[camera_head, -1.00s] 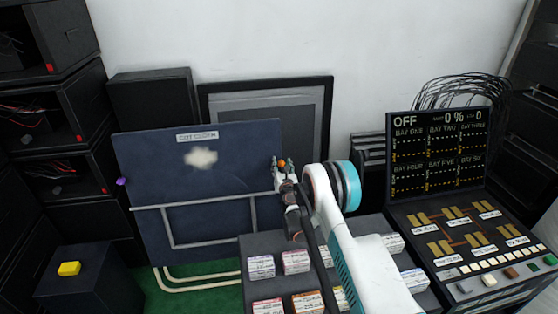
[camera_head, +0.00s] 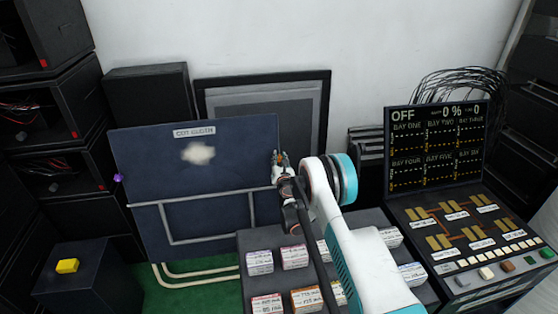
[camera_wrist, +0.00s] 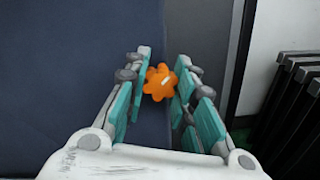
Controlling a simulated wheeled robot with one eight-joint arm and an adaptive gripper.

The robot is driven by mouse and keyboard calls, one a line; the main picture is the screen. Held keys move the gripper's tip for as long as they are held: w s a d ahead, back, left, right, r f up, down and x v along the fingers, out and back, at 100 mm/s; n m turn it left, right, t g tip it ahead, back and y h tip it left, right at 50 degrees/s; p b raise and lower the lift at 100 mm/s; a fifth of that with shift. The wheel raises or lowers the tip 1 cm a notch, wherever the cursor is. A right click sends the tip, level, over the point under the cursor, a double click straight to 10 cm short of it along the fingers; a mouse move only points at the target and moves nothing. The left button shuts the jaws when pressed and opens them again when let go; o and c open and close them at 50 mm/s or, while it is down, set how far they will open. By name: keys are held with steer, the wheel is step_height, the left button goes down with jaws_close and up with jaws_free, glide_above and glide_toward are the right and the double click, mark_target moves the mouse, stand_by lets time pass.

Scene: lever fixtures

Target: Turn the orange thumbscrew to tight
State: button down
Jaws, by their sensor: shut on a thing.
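The orange thumbscrew (camera_wrist: 160,82) is a lobed knob with a pale mark on its face, at the right edge of the dark blue panel (camera_wrist: 70,80). In the wrist view it sits between the fingertips of my gripper (camera_wrist: 160,84), which is shut on it, with a finger on each side.
A purple knob (camera_head: 119,178) is on the panel's left edge. A table with several labelled boxes (camera_head: 259,262) stands below my arm. A control console (camera_head: 470,230) stands at right.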

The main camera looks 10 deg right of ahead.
steer(key=m+h, duration=0.1)
steer(key=m, duration=0.3)
steer(key=shift+g, duration=0.3)
steer(key=m+h, duration=0.1)
steer(key=m, duration=0.3)
steer(key=shift+m+g, duration=0.3)
steer(key=m, duration=0.3)
steer(key=shift+m+g, duration=0.4)
steer(key=m, duration=0.3)
steer(key=shift+m+g+h, duration=0.3)
steer(key=shift+g, duration=0.1)
steer(key=m+g, duration=0.1)
steer(key=m, duration=0.5)
steer(key=shift+d+y, duration=0.1)
steer(key=shift+y, duration=0.3)
steer(key=m+y, duration=0.1)
steer(key=m, duration=0.3)
steer(key=shift+s+m+g, duration=0.1)
steer(key=shift+m+g, duration=0.3)
steer(key=c, duration=1.3)
jaws_free()
steer(key=shift+f, duration=0.1)
